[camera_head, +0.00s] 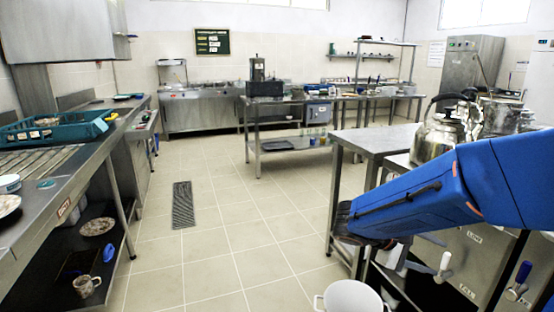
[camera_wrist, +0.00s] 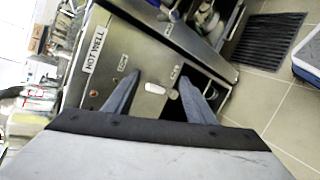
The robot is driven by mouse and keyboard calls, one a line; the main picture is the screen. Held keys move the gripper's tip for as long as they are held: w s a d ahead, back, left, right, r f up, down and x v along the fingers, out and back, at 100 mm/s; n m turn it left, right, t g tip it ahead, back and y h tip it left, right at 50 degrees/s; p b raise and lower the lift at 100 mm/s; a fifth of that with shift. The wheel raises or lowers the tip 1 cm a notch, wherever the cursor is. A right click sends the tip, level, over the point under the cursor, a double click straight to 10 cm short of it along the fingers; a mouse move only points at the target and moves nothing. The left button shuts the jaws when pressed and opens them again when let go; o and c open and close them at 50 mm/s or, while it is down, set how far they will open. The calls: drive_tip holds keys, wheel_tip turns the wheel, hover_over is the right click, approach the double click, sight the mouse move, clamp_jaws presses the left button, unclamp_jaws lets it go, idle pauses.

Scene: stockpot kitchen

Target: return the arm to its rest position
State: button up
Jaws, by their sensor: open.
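My blue arm reaches in from the right in the head view, and its dark wrist end is beside the front of a steel unit (camera_head: 478,262). My gripper (camera_wrist: 158,78) is open in the wrist view, with two grey-blue fingers well apart. A white tap handle (camera_wrist: 155,88) shows between the fingers, apparently farther off; nothing is visibly held. In the head view a white-handled tap (camera_head: 443,265) is close to the fingers, which are partly hidden by my wrist. I cannot tell the exact gap.
A kettle (camera_head: 436,135) stands on the unit above my arm. A steel table (camera_head: 375,140) is just behind the wrist. A white pot (camera_head: 352,298) is below it. A blue-handled tap (camera_head: 523,272) is to the right. The tiled floor (camera_head: 225,235) at left is clear around a drain grate (camera_head: 183,205).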

drive_tip(key=s+a+m+t+y, duration=0.2)
drive_tip(key=s+a+y, duration=0.3)
drive_tip(key=s, duration=0.3)
drive_tip(key=s+a+m+t+y, duration=0.2)
drive_tip(key=s+a+y, duration=0.4)
drive_tip(key=s, duration=0.3)
drive_tip(key=shift+s+f+m+y, duration=0.25)
drive_tip(key=shift+f+m+y, duration=0.1)
drive_tip(key=shift+m+y, duration=0.4)
